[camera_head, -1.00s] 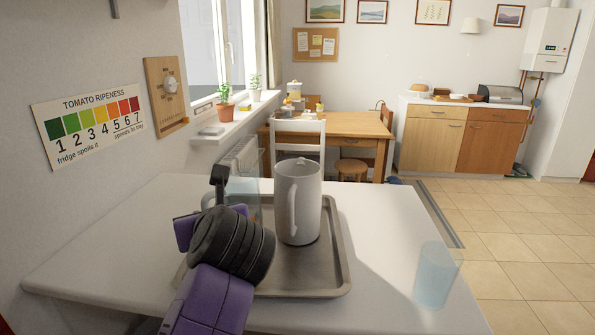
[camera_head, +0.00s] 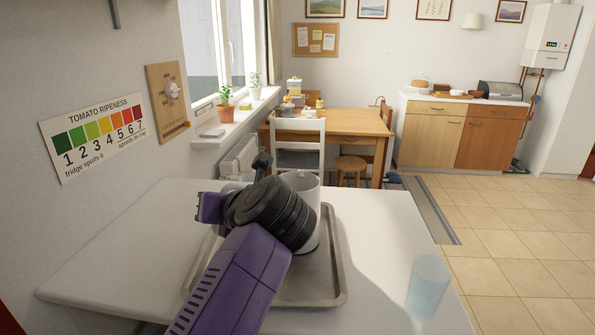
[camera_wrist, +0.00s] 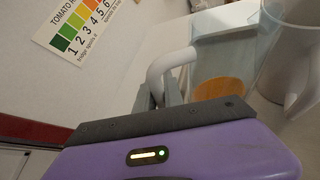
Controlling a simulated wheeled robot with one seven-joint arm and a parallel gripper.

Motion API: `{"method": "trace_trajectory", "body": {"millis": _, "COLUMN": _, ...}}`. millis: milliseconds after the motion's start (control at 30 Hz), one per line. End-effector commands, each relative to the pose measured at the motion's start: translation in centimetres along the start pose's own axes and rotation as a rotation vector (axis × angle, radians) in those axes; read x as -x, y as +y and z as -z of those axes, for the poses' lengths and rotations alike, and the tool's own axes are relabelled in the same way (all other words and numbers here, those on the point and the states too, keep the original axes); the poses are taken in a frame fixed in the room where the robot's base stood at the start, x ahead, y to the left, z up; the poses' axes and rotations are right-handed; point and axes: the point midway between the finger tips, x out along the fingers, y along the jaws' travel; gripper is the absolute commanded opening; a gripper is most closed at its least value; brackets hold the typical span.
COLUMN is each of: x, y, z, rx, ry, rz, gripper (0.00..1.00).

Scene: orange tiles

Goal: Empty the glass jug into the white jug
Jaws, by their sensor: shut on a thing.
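The glass jug (camera_wrist: 222,52) is clear and bluish, with a pale handle (camera_wrist: 165,68). An orange-brown patch shows inside or through its lower part; I cannot tell which. My gripper (camera_wrist: 160,92) is shut on that handle. In the head view, my gripper (camera_head: 262,165) and arm hide most of the glass jug. The white jug (camera_head: 308,184) stands upright on the tray, partly covered by my wrist. It also shows in the wrist view (camera_wrist: 290,70), right beside the glass jug. I cannot tell whether the two touch. The white jug's inside is not clearly seen.
The grey metal tray (camera_head: 335,270) lies on the white table (camera_head: 375,235). A bluish tumbler (camera_head: 428,285) stands near the table's right edge. The wall with the ripeness chart (camera_head: 95,135) is at the left. The tabletop between tray and tumbler is clear.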

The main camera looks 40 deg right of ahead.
Motion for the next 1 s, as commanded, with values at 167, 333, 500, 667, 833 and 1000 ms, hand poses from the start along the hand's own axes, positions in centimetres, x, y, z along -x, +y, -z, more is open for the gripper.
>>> {"method": "trace_trajectory", "body": {"millis": 167, "x": 1.2, "y": 0.4, "z": -2.8, "rx": -0.087, "ry": 0.016, "rz": -0.036, "gripper": 0.0}}
{"method": "trace_trajectory", "body": {"millis": 333, "x": 2.1, "y": 0.3, "z": -4.9, "rx": -0.171, "ry": 0.034, "rz": -0.07, "gripper": 0.0}}
{"method": "trace_trajectory", "body": {"millis": 500, "x": 3.0, "y": 0.3, "z": -7.1, "rx": -0.269, "ry": 0.056, "rz": -0.111, "gripper": 0.0}}
{"method": "trace_trajectory", "body": {"millis": 667, "x": 3.3, "y": 0.2, "z": -7.9, "rx": -0.408, "ry": 0.089, "rz": -0.171, "gripper": 0.0}}
{"method": "trace_trajectory", "body": {"millis": 833, "x": 3.4, "y": -0.1, "z": -8.3, "rx": -0.507, "ry": 0.108, "rz": -0.213, "gripper": 0.0}}
{"method": "trace_trajectory", "body": {"millis": 1000, "x": 4.1, "y": 0.2, "z": -9.9, "rx": -0.594, "ry": 0.129, "rz": -0.248, "gripper": 0.0}}
